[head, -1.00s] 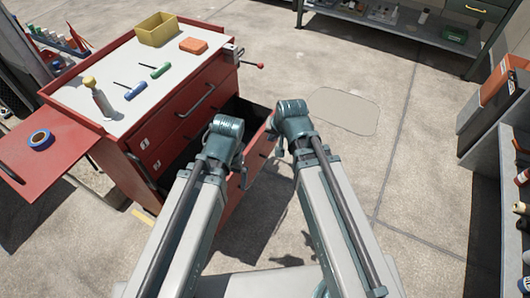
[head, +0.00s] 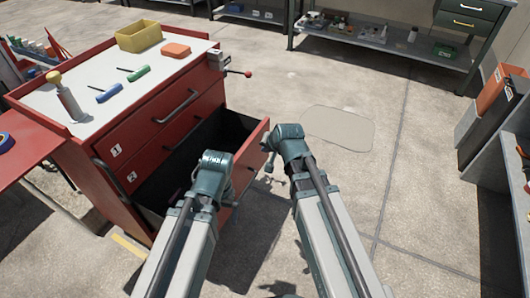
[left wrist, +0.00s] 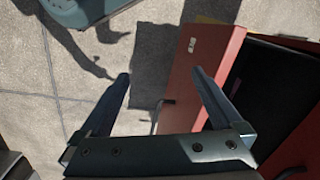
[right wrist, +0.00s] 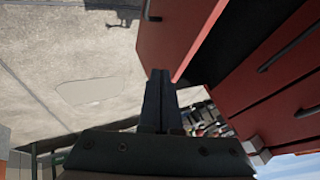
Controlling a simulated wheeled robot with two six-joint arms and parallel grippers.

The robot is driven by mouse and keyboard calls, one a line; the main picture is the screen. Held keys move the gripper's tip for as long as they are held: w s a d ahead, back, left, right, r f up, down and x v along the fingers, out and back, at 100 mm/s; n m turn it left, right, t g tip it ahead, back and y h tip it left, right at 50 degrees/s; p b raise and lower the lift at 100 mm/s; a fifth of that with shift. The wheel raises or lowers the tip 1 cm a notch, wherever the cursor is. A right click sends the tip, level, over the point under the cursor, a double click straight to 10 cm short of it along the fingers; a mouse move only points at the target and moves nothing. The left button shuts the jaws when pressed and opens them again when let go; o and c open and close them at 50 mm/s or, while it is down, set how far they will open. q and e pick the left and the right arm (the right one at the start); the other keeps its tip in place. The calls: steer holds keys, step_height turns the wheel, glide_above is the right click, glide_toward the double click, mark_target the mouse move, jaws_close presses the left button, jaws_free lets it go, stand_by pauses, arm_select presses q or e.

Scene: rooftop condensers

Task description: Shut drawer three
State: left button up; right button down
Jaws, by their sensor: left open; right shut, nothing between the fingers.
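Drawer three is the lowest drawer of the red cabinet and stands pulled out; its red front panel (head: 256,150) and dark inside (head: 222,128) show in the head view. In the left wrist view its red front (left wrist: 205,60) bears a small white label. My left gripper (head: 229,203) is open and empty, low by the near part of the drawer front, with one finger overlapping the panel in its wrist view (left wrist: 158,85). My right gripper (head: 268,165) is shut and empty, near the panel's outer side; whether it touches is unclear. Its closed fingers show in the right wrist view (right wrist: 158,75).
Drawers one (head: 150,128) and two (head: 165,150) above are shut. The cabinet top (head: 95,75) holds a yellow bin (head: 139,37), an orange box (head: 176,50) and tools. Open concrete floor (head: 330,80) lies beyond; a grey shelf (head: 500,150) stands at the right.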

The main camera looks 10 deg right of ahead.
mark_target(249, 150)
steer(key=shift+w+a+f+b, duration=0.75)
steer(key=shift+w+f, duration=0.15)
steer(key=shift+w, duration=0.15)
steer(key=shift+w+a+f+b, duration=0.7)
steer(key=shift+w+f, duration=0.2)
steer(key=shift+w, duration=0.1)
steer(key=shift+w+a+f+b, duration=0.7)
steer(key=shift+w+f, duration=0.2)
steer(key=shift+w, duration=0.15)
steer(key=w+a, duration=1.1)
steer(key=a, duration=0.4)
steer(key=shift+a, duration=0.2)
steer(key=shift+d, duration=0.15)
